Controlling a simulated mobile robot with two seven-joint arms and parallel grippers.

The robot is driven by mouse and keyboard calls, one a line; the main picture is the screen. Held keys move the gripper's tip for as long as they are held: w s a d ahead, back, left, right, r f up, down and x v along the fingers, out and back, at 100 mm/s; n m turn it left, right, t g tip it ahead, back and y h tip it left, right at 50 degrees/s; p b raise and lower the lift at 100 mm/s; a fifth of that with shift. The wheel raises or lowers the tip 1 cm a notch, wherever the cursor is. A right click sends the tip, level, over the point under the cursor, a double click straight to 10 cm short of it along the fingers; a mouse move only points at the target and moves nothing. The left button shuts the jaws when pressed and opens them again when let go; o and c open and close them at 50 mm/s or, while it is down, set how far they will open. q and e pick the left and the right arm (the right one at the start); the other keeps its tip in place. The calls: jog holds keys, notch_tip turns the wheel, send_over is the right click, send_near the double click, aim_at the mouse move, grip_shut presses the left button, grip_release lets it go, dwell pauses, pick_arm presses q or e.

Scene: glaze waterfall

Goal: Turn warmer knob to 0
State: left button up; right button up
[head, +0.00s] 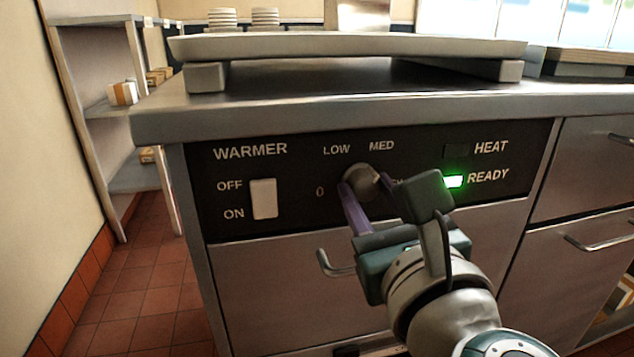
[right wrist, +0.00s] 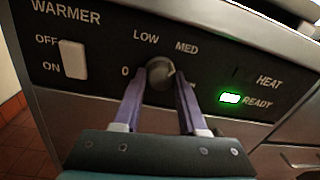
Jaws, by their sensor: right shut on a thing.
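The warmer knob (head: 361,181) is a round grey knob on the black control panel (head: 300,213). The marks 0, LOW and MED stand around it, and a further mark at its right is mostly hidden. My right gripper (head: 366,188) reaches up from the lower right, with its purple fingers on both sides of the knob, shut on it. In the right wrist view the knob (right wrist: 160,72) sits between the two fingertips (right wrist: 158,84). Which mark the knob points to cannot be told. My left gripper is not in view.
A white OFF/ON switch (head: 263,199) is left of the knob. The green READY light (head: 453,181) is lit and the HEAT light (head: 456,151) is dark. A drawer handle (head: 335,264) juts out below the panel. A large tray (head: 340,47) rests on the counter above.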

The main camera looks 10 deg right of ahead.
grip_shut()
